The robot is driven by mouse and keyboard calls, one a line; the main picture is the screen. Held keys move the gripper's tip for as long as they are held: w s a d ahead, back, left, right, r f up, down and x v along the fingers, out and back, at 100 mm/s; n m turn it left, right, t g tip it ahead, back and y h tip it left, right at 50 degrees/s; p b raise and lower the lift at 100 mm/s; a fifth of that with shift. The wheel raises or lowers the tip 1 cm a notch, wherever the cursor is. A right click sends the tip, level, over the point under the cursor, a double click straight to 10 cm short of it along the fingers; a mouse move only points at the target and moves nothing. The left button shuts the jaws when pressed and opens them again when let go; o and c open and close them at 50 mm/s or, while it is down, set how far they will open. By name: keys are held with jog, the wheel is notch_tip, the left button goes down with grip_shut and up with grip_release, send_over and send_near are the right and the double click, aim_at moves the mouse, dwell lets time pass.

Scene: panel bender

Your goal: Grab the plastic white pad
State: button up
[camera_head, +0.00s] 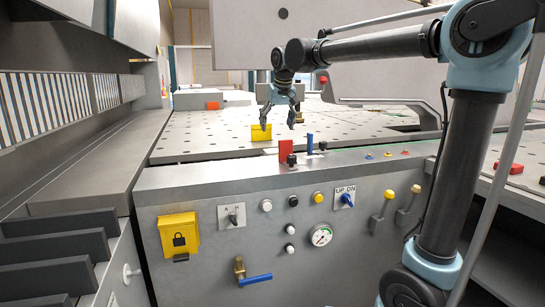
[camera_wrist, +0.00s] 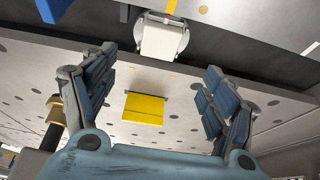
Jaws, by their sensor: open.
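My gripper (camera_head: 278,124) is open and empty above the perforated metal table, fingers pointing down. In the wrist view its two fingers (camera_wrist: 160,68) stand wide apart on either side. A white, block-like piece with a rounded outline (camera_wrist: 162,40) shows at the top middle of the wrist view, beyond the fingertips, against a dark strip. It may be the white pad; I cannot tell for sure. I cannot pick it out in the head view. A yellow block (camera_head: 261,133) lies near the fingertips; a yellow piece (camera_wrist: 143,110) also shows between the fingers in the wrist view.
A red block (camera_head: 286,149) and a blue upright piece (camera_head: 310,143) stand at the table's front edge. The control panel (camera_head: 345,255) with knobs, gauge and levers is in front. A large grey machine beam (camera_head: 340,55) hangs behind my arm. Much of the perforated table (camera_head: 200,135) is clear.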

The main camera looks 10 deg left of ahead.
aim_at(273, 150)
jog(key=x, duration=1.2)
jog(key=shift+a, duration=0.1)
jog(key=c, duration=1.2)
